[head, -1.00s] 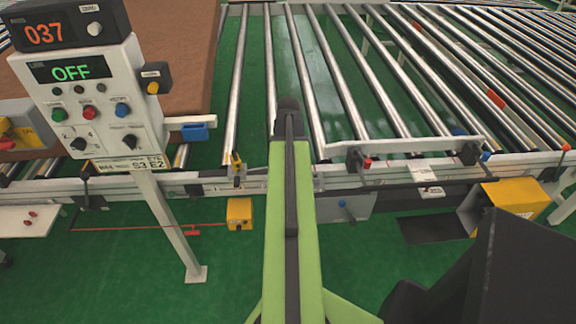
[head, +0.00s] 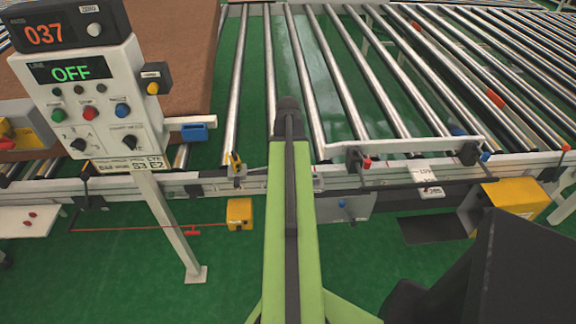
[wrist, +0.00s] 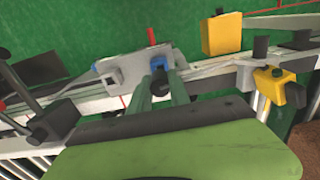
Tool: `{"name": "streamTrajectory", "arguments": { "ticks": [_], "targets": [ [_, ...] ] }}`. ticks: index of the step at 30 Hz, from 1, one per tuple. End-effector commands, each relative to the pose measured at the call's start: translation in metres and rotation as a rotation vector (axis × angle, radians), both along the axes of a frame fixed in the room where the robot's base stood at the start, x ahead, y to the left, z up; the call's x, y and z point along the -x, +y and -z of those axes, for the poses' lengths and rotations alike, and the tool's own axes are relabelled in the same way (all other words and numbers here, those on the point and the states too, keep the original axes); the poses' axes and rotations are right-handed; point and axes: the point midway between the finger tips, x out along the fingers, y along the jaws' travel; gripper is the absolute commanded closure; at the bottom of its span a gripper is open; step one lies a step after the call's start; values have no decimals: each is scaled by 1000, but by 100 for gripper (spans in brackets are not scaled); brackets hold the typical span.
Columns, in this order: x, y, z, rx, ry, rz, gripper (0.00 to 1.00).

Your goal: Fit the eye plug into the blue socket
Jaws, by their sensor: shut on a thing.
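In the wrist view, my gripper (wrist: 160,94) is shut on the eye plug (wrist: 160,84), a dark piece between its two grey-green fingers. The blue socket (wrist: 158,63) shows just beyond the plug, on a grey plate (wrist: 125,70). The plug overlaps the socket in this view; I cannot tell how far it sits in it. In the head view, my green arm hides the gripper and the plug. The grey plate (head: 360,207) shows right of the arm under the conveyor rail, with a small blue part on its face.
In the head view, a control post (head: 100,100) stands left and a yellow box (head: 239,213) hangs under the rail. Metal rollers (head: 330,70) lie behind, and a second yellow box (head: 515,197) is right. In the wrist view, a red rod (wrist: 152,37) rises near the socket.

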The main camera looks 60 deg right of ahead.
Motion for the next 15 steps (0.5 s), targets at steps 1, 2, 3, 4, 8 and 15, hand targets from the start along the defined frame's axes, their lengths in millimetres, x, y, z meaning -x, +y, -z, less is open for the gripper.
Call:
{"name": "streamTrajectory", "arguments": {
  "ticks": [1,2,3,4,8,15],
  "targets": [
    [0,0,0,0,0,0,100],
    [0,0,0,0,0,0,100],
    [0,0,0,0,0,0,100],
    [0,0,0,0,0,0,100],
    [0,0,0,0,0,0,100],
    [-1,0,5,0,0,-1,100]
  ]
}}
